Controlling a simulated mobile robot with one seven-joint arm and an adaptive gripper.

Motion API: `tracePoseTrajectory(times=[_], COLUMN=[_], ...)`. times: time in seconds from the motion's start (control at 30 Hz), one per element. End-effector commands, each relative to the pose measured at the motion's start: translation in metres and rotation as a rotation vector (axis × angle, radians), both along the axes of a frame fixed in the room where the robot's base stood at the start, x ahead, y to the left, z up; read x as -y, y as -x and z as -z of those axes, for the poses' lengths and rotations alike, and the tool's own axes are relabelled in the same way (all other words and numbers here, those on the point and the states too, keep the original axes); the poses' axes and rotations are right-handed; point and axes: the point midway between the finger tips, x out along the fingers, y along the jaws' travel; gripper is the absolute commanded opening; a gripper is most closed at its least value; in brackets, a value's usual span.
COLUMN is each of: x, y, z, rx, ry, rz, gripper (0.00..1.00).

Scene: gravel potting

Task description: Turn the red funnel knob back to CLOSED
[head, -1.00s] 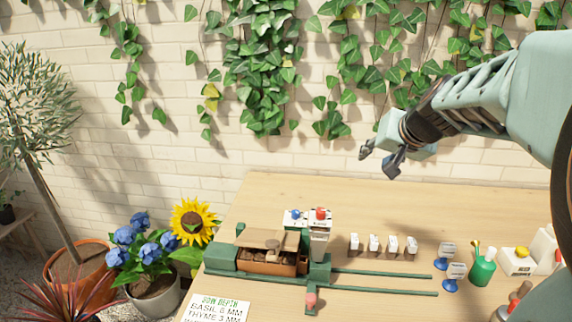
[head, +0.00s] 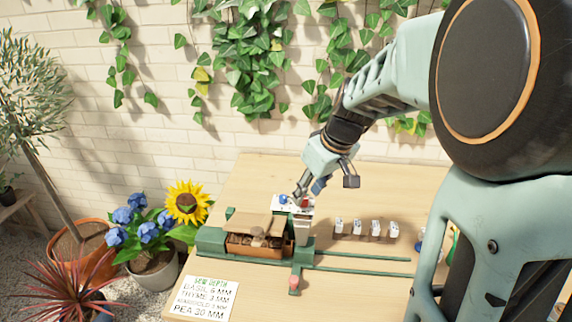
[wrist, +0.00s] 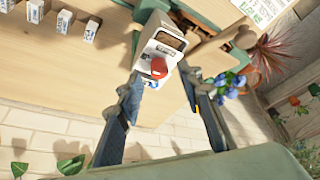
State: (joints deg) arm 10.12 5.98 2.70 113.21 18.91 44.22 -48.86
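The red funnel knob (wrist: 159,67) shows clearly in the wrist view, on the end of a white box-like funnel unit (wrist: 151,52). A blue knob (wrist: 152,84) is beside it. My gripper (head: 324,186) is open and empty, above the unit. In the wrist view its fingers lie to either side of the red knob, with no clear contact. The knob's setting is too small to read.
A wooden tray of soil (head: 252,252) sits in the green rig (head: 211,239), whose rails (head: 360,256) run right. Several small white packets (head: 358,226) stand right of the unit. A sow-depth card (head: 205,295) lies at the front. My arm covers the table's right side.

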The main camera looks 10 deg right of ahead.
Motion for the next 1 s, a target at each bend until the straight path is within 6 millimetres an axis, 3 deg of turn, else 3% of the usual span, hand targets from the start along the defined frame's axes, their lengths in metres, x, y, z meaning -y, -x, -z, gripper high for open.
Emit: tracePoseTrajectory(times=[0.2,0.53,0.83,1.0], x=[-0.004,-0.004,-0.004,-0.004], y=[-0.007,-0.008,-0.008,-0.008], z=[0.019,0.022,0.022,0.021], rx=[0.0,0.001,0.001,0.001], ry=[0.0,0.0,0.0,0.0], rz=[0.0,0.001,0.001,0.004], gripper=[0.34,0.33,0.0,0.0])
